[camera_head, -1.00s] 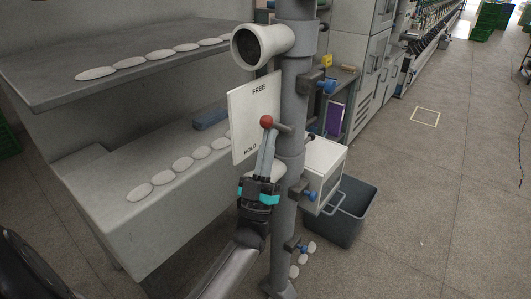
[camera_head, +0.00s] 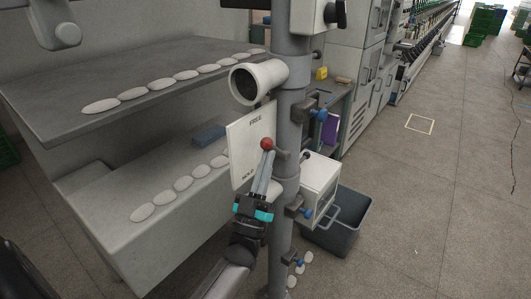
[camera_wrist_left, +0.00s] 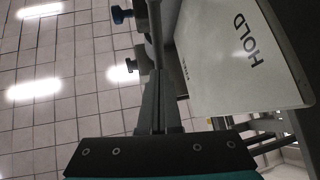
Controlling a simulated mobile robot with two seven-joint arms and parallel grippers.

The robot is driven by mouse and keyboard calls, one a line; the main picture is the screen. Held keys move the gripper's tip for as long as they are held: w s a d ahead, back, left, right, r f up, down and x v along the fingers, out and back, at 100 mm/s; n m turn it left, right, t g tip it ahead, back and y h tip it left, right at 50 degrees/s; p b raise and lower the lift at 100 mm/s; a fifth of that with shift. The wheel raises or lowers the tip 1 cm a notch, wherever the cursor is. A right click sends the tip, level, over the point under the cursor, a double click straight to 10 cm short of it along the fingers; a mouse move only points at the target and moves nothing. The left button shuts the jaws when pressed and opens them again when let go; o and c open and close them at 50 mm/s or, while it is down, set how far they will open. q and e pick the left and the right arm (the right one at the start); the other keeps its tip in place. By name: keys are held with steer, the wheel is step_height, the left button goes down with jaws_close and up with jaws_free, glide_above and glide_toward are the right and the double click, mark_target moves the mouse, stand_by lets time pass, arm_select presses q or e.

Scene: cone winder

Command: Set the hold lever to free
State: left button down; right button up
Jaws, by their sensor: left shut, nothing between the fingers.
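The hold lever has a red ball knob (camera_head: 267,144) on a short grey rod by the grey post. The knob is about halfway between FREE and HOLD on the white plate (camera_head: 240,150), FREE at the top and HOLD lower down. My left gripper (camera_head: 266,158) is shut and empty, its fingers pointing up with the tips just under the knob. I cannot tell whether they touch the lever. In the left wrist view the shut fingers (camera_wrist_left: 156,100) point up beside the HOLD end of the plate (camera_wrist_left: 225,60). The red knob is not visible there. My right gripper is out of view.
A white funnel-like tube (camera_head: 255,80) sticks out of the post above the plate. A white box (camera_head: 318,185) and blue knobs are on the post's right. A grey bin (camera_head: 340,225) stands behind. Shelves (camera_head: 60,95) with white discs are at left. Floor at right is open.

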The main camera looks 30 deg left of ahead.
mark_target(273, 145)
arm_select(q)
steer(key=shift+w+r+m+g+h+p, duration=0.3)
steer(key=shift+r+g+p, duration=0.25)
steer(key=shift+p, duration=0.9)
steer(key=shift+w+r+m+g+h+p, duration=0.3)
steer(key=shift+r+g+p, duration=0.25)
steer(key=shift+p, duration=0.95)
steer(key=shift+w+r+m+g+h+p, duration=0.3)
steer(key=shift+r+g+p, duration=0.25)
steer(key=shift+p, duration=0.9)
steer(key=shift+w+r+g+p, duration=0.1)
steer(key=shift+g+p, duration=0.15)
steer(key=shift+p, duration=0.1)
steer(key=shift+w+d+r+p, duration=0.1)
steer(key=shift+w+r+p, duration=0.25)
steer(key=shift+w, duration=0.15)
steer(key=shift+w+d+r+p, duration=0.1)
steer(key=shift+w+r+p, duration=0.2)
steer(key=shift+w, duration=0.3)
steer(key=shift+f, duration=0.15)
